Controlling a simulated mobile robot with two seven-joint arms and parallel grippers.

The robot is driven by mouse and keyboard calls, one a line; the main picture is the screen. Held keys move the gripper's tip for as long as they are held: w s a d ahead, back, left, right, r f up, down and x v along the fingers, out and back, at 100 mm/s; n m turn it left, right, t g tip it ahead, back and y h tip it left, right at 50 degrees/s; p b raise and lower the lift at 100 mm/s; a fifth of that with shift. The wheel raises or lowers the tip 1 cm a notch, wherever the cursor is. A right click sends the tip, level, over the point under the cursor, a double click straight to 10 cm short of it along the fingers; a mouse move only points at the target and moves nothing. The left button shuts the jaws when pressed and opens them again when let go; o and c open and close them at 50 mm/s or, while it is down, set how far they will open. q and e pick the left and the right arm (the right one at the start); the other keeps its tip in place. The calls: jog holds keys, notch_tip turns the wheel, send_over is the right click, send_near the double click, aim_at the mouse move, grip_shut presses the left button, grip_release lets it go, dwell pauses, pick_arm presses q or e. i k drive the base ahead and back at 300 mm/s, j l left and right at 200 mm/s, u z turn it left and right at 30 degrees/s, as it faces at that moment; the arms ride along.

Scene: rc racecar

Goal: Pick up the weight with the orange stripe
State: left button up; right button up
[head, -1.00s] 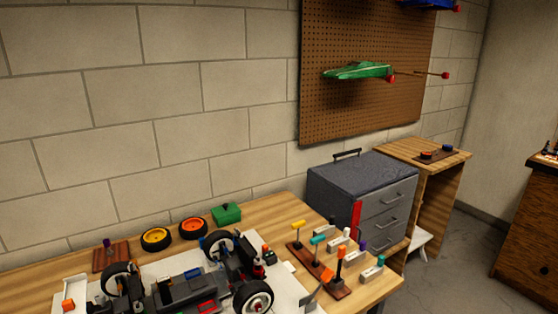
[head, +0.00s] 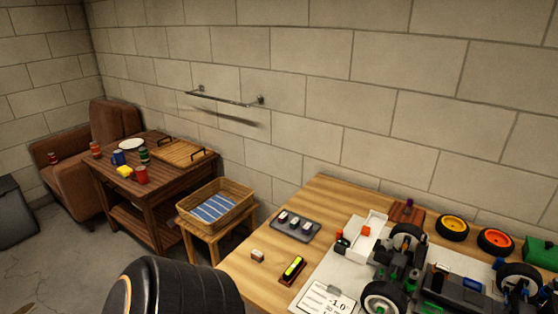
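A dark grey tray (head: 312,236) on the wooden workbench holds a few small blocks with pale and coloured tops. A small loose block (head: 257,256) with a pale top and brownish sides lies on the bench left of the tray's near side. The stripe colours are too small to read, so I cannot tell which weight has the orange stripe. Neither gripper shows in the head view.
The workbench (head: 243,266) also bears a yellow-green piece in a dark holder (head: 293,268), a sheet marked "1.0" (head: 322,303) and the car chassis (head: 455,290). Yellow (head: 452,227) and orange (head: 495,241) wheels stand behind. A wicker basket (head: 237,214) sits on a small table to the left.

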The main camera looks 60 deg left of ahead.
aim_at(256, 256)
jog(key=j+u, duration=0.1)
jog(key=u, duration=2.3)
